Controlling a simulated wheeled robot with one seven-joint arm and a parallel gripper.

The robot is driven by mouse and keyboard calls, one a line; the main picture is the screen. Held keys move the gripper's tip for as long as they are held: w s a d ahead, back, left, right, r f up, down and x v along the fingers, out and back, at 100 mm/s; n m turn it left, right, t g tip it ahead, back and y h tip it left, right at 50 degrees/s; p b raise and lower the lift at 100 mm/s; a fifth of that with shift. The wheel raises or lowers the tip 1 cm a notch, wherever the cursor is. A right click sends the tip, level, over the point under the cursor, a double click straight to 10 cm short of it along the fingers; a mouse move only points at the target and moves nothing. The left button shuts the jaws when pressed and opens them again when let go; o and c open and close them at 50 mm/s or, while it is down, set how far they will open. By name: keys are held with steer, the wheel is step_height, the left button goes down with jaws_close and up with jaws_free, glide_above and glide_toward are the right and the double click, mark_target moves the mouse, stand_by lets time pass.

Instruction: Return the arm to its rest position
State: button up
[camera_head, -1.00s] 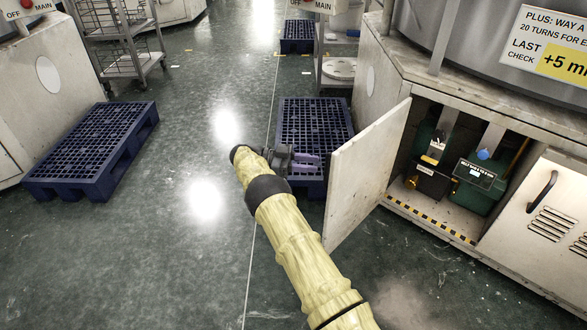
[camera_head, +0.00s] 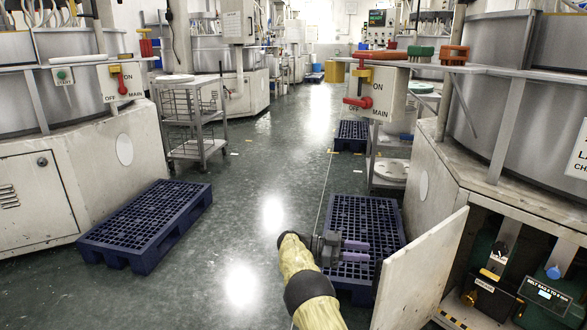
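My arm (camera_head: 300,270), in a pale yellow cover with dark bands, reaches up from the bottom of the head view. My gripper (camera_head: 368,250) is at its end and points right. Its two purple fingers are apart, with nothing seen between them. In the picture it lies over the blue pallet (camera_head: 350,212) and left of the open white cabinet door (camera_head: 418,268). It appears apart from both.
The open cabinet at the lower right holds a dark unit with a small display (camera_head: 545,293). Another blue pallet (camera_head: 150,222) lies at left. A wire trolley (camera_head: 193,125) stands behind it. The floor aisle (camera_head: 262,165) between is clear.

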steer(key=w+d+r+n+t+y+p, duration=0.2)
steer(key=w+r+n+t+y+p, duration=0.15)
steer(key=r+n+t, duration=0.4)
steer(key=w+d+r+n+t+y+p, duration=0.25)
steer(key=w+r+n+t, duration=0.2)
steer(key=r+t, duration=0.6)
steer(key=s+a+f+n+g+y+p, duration=0.1)
steer(key=s+a+n+g+y+p, duration=0.2)
steer(key=s, duration=0.5)
steer(key=s+a+f+n+g+y+p, duration=0.1)
steer(key=s+a+f+n+y, duration=0.1)
steer(key=s+a+y, duration=0.5)
steer(key=s+a+f+n+g+y+p, duration=0.1)
steer(key=s+n+g+y, duration=0.15)
steer(key=s, duration=0.75)
steer(key=s+f+n+g+p, duration=0.15)
steer(key=s+g, duration=0.25)
steer(key=s, duration=1.1)
steer(key=w+p+v, duration=0.3)
steer(key=p+v, duration=0.9)
steer(key=w+a+r+p+v, duration=0.1)
steer(key=w+p+v, duration=0.1)
steer(key=p+v, duration=1)
steer(key=w+a+r+p+v, duration=0.1)
steer(key=w+p+v, duration=0.2)
steer(key=p+v, duration=0.9)
steer(key=shift+a+r+n+h+p, duration=0.2)
steer(key=shift+r+n+h+p, duration=0.2)
steer(key=shift+p, duration=0.7)
steer(key=shift+s, duration=0.1)
